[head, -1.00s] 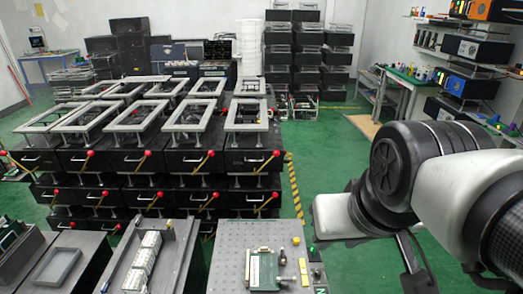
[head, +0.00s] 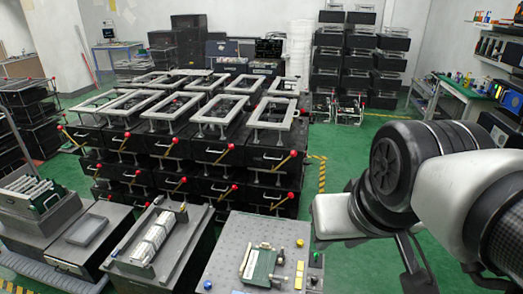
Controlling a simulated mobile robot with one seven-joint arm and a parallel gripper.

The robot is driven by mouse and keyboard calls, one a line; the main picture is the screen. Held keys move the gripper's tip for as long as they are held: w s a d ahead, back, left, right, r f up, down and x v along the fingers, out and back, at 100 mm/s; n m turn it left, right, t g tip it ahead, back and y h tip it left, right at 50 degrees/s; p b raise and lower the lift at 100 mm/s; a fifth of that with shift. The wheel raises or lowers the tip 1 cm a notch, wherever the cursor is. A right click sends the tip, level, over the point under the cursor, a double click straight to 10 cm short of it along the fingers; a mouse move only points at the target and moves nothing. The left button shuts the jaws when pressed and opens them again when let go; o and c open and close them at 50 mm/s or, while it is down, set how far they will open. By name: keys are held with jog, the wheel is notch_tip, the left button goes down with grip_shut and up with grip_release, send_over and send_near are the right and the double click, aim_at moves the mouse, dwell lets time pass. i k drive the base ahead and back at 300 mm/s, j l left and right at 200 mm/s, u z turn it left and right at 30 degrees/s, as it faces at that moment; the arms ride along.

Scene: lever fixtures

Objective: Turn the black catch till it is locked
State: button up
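I cannot make out a black catch for certain. Small dark parts stand on the end of a grey fixture (head: 128,262) with a row of white blocks, at the lower middle left, but they are too small to identify. Stacked black units (head: 215,150) behind it carry levers with red knobs (head: 292,153). My arm comes in from the right, with its white and black links in front of the floor. No gripper fingers can be made out, so I cannot see what they are near.
A grey perforated plate (head: 228,250) with a green connector board (head: 262,265) stands at the front middle. A shallow grey tray (head: 86,230) is at the left. Green floor (head: 335,170) lies open right of the stacks. A workbench (head: 465,95) stands at the right wall.

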aim_at(281, 255)
jog(key=u, duration=0.2)
jog(key=i+j+z, duration=0.1)
jog(key=j+z, duration=0.1)
jog(key=j, duration=0.25)
jog(key=z, duration=0.9)
jog(key=i+l+z, duration=0.2)
jog(key=l, duration=0.2)
jog(key=l+z, duration=0.2)
jog(key=l, duration=0.15)
jog(key=i+l+z, duration=0.3)
jog(key=i+l, duration=0.6)
jog(key=i+u, duration=0.8)
jog(key=i+l+u, duration=0.2)
jog(key=i+u, duration=0.35)
jog(key=u, duration=0.2)
jog(key=i+u, duration=0.2)
jog(key=u, duration=0.25)
jog(key=i+l+u, duration=0.1)
jog(key=u, duration=0.3)
jog(key=i+l+u, duration=0.15)
jog(key=u, duration=0.3)
jog(key=i+l, duration=0.05)
jog(key=i, duration=0.05)
